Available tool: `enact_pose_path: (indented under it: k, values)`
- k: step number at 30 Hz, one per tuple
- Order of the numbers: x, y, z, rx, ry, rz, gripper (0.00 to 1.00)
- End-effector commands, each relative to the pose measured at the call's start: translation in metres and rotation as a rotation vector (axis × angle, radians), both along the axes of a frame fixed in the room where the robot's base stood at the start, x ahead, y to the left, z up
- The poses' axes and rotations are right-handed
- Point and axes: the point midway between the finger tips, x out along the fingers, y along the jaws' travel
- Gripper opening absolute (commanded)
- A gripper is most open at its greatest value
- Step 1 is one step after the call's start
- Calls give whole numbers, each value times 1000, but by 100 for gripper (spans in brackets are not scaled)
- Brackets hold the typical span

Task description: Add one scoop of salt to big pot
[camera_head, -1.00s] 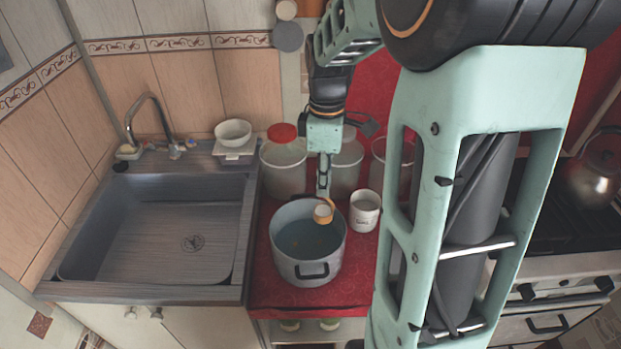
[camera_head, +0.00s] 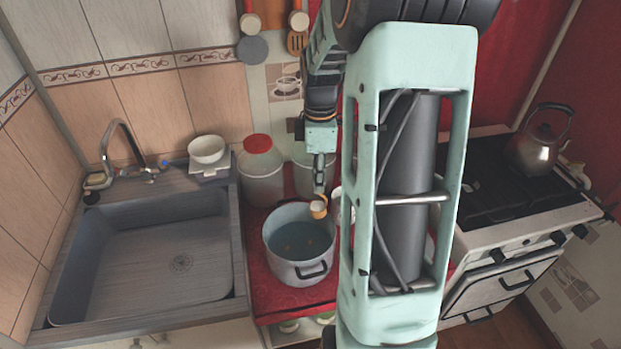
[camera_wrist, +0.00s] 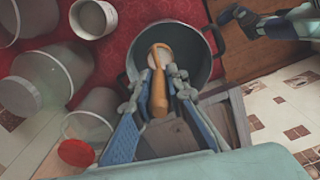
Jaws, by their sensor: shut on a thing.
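The big grey pot (camera_head: 290,270) stands on the red counter with water and a few small orange spots in it. My gripper (camera_head: 320,187) is over the pot's back right rim, shut on a wooden scoop (camera_head: 318,209). In the wrist view my gripper (camera_wrist: 163,80) holds the scoop (camera_wrist: 158,98) by its handle. White salt shows in its bowl, which lies over the inside of the pot (camera_wrist: 203,62). A white mug (camera_wrist: 93,18) with white contents stands beside the pot. In the head view my arm mostly hides it.
A sink (camera_head: 150,265) is left of the pot. Clear jars (camera_head: 262,180) stand behind it, one with a red lid (camera_head: 257,144). A stove with a kettle (camera_head: 537,145) is at the right. A white bowl (camera_head: 206,149) sits behind the sink.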

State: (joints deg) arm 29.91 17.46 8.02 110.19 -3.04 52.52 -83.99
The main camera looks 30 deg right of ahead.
Motion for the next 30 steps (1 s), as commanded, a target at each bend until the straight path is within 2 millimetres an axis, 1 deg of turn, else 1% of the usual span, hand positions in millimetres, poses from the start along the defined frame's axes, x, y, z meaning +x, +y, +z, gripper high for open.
enact_pose_path:
  k: [5, 19, 24, 30]
  values:
    - [1, 3, -7, -13, 4, 3, 0]
    - [10, 33, -40, -122, 35, 4, 0]
    - [12, 40, -47, -150, 43, 3, 0]
    - [13, 43, -48, -166, 48, 1, 0]
